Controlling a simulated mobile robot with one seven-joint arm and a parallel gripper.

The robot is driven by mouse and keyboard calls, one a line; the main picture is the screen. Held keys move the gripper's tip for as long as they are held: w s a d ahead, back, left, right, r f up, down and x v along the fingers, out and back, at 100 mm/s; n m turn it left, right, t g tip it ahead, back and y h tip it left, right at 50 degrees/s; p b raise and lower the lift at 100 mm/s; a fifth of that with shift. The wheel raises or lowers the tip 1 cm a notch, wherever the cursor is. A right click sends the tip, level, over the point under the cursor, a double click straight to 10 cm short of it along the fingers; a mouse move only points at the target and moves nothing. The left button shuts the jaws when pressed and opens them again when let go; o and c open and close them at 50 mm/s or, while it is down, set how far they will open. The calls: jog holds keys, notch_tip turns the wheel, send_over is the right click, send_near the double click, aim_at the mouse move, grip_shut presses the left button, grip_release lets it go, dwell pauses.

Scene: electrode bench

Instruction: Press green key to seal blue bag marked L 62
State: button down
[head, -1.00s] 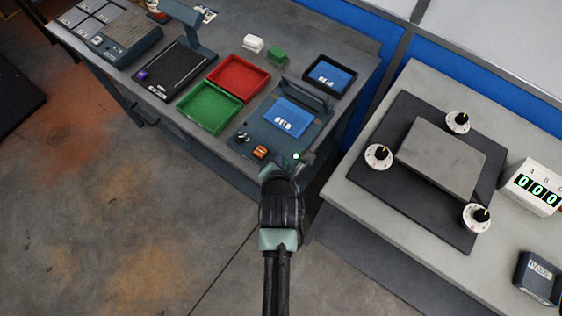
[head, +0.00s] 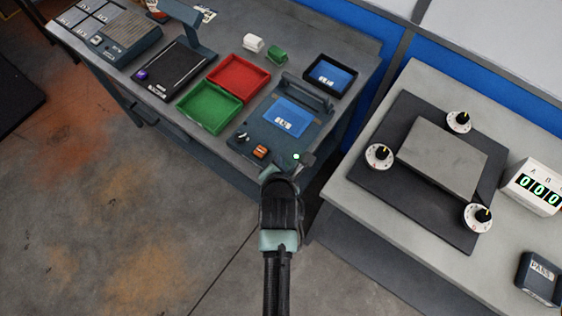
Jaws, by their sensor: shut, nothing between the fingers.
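A blue bag (head: 291,113) with a small white label lies on the dark sealing device (head: 276,140) at the near right end of the left bench. The label is too small to read for sure. A round green key (head: 296,156) glows at the device's near right corner. My gripper (head: 307,160) is shut and empty, just right of the green key. I cannot tell whether its tip touches the device. A second blue bag (head: 334,75) with a label lies in a black tray (head: 313,79) behind the device.
An orange switch (head: 260,152) and a black knob (head: 242,138) sit left of the green key. Red (head: 262,72) and green (head: 181,103) trays lie left of the device. The right bench (head: 353,198) holds a plate with several dials.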

jog(key=shift+f, duration=0.45)
jog(key=shift+r, duration=0.15)
dwell(0.4)
jog(key=shift+r+p, duration=0.7)
jog(key=shift+r, duration=0.1)
notch_tip(320, 180, up, 5)
jog(key=p, duration=0.5)
dwell(0.6)
